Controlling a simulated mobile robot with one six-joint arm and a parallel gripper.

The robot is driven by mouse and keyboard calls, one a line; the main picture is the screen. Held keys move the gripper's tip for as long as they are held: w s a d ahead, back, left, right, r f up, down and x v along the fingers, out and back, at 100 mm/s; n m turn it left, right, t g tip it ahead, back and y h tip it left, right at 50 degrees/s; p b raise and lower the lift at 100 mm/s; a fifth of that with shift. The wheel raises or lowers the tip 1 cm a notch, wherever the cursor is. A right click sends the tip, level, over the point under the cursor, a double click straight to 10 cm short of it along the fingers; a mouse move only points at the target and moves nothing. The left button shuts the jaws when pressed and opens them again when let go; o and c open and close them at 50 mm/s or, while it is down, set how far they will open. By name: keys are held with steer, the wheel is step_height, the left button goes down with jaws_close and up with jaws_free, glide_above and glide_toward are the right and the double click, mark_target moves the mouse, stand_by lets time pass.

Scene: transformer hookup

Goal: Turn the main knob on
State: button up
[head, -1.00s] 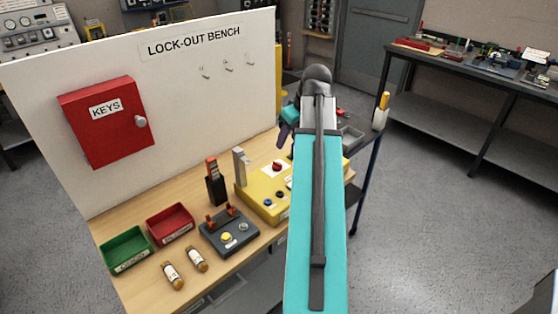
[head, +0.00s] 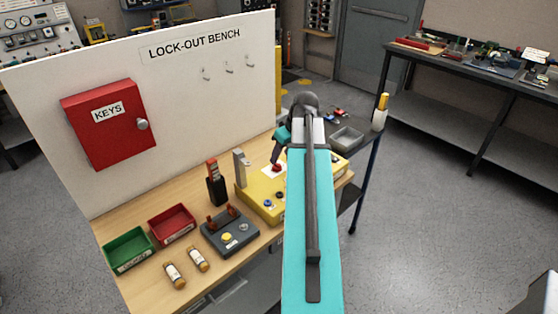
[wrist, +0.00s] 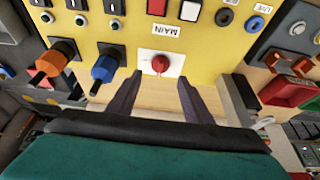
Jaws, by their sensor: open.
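The main knob (wrist: 160,63) is red and sits on a white plate on the yellow panel (wrist: 215,60), beside an upside-down MAIN label. In the head view the red knob (head: 276,168) is on top of the yellow box (head: 258,202), on the bench. My gripper (wrist: 159,80) is open, its dark fingers to either side of the knob in the wrist view, with nothing between them. I cannot tell how far above the knob they are. In the head view my gripper (head: 276,158) shows just above the knob, partly hidden by my arm.

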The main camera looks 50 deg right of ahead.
mark_target(277, 164)
steer(key=shift+p+x, duration=0.65)
steer(key=shift+x, duration=2.05)
steer(key=c, duration=1)
